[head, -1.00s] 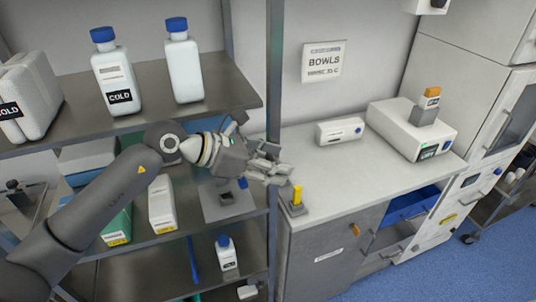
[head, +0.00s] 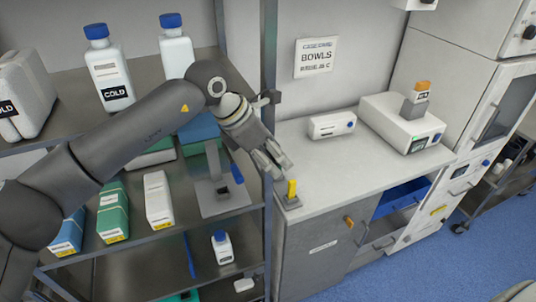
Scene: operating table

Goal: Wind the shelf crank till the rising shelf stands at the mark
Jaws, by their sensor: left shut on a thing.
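A yellow upright handle (head: 292,188) on a small grey base stands at the left front corner of the counter; it looks like the shelf crank's grip. My left gripper (head: 279,172) reaches past the rack post from the left. Its fingers are shut at the top of the yellow handle, though the exact contact is small and hard to see. The rising shelf and its mark cannot be made out for certain. My right gripper is not in view.
The rack post (head: 268,60) stands close beside my left wrist. Bottles stand on the upper rack shelf (head: 150,113), cartons below. A blue-handled device (head: 237,173) sits on a middle shelf. The counter (head: 330,165) has bare room before a white box (head: 332,125).

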